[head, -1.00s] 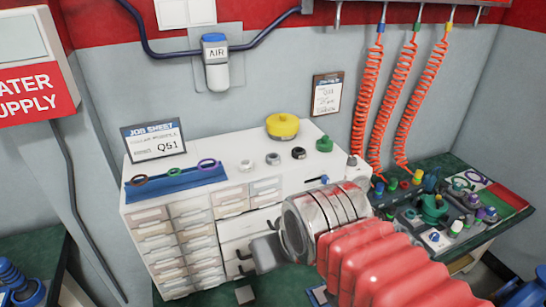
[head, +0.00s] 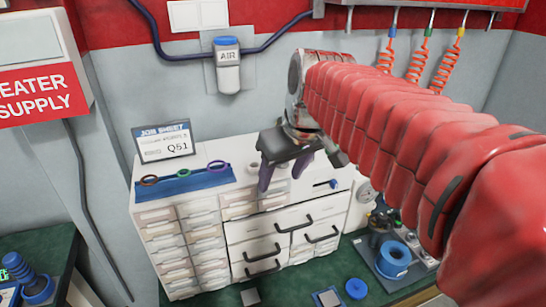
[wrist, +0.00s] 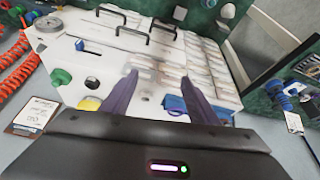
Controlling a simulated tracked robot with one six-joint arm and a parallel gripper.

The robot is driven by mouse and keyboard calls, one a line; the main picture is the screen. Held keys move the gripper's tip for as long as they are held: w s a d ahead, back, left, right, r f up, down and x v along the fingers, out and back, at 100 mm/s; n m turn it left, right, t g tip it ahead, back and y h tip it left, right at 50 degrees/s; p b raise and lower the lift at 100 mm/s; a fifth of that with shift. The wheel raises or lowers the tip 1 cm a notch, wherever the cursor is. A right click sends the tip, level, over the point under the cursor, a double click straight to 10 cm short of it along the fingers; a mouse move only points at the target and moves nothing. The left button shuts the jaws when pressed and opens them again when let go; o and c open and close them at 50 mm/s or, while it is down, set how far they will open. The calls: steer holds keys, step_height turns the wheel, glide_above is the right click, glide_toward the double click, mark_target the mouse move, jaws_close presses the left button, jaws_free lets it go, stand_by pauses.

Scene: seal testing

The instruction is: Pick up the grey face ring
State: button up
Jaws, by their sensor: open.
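My gripper (head: 283,176) hangs over the white cabinet's top in the head view. Its two purple fingers point down, apart and with nothing between them; they also show in the wrist view (wrist: 159,78). A small pale ring-like part (head: 253,168) lies on the cabinet top just left of the fingers in the head view. It may be the grey face ring, but I cannot tell for sure. The gripper body and fingers hide part of the cabinet top behind them.
A blue rack (head: 200,181) with brown, green and purple rings stands left on the white cabinet (head: 280,222). The job sheet (head: 165,142) stands behind it. In the wrist view a yellow part (wrist: 90,103) and a green part (wrist: 62,77) sit on the top.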

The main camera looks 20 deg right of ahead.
steer(key=w+d+r+n, duration=0.1)
steer(key=w+d, duration=0.4)
steer(key=w, duration=0.2)
steer(key=w+d+r+n+y, duration=0.1)
steer(key=w+d+r, duration=0.1)
steer(key=w+d, duration=0.3)
steer(key=w, duration=0.2)
steer(key=shift+w+d+r+n+g, duration=0.2)
steer(key=shift+w+d+n+g, duration=0.05)
steer(key=shift+w+n+g, duration=0.1)
steer(key=shift+x, duration=4.3)
steer(key=shift+x, duration=2.65)
steer(key=shift+s, duration=0.1)
steer(key=shift+c, duration=0.4)
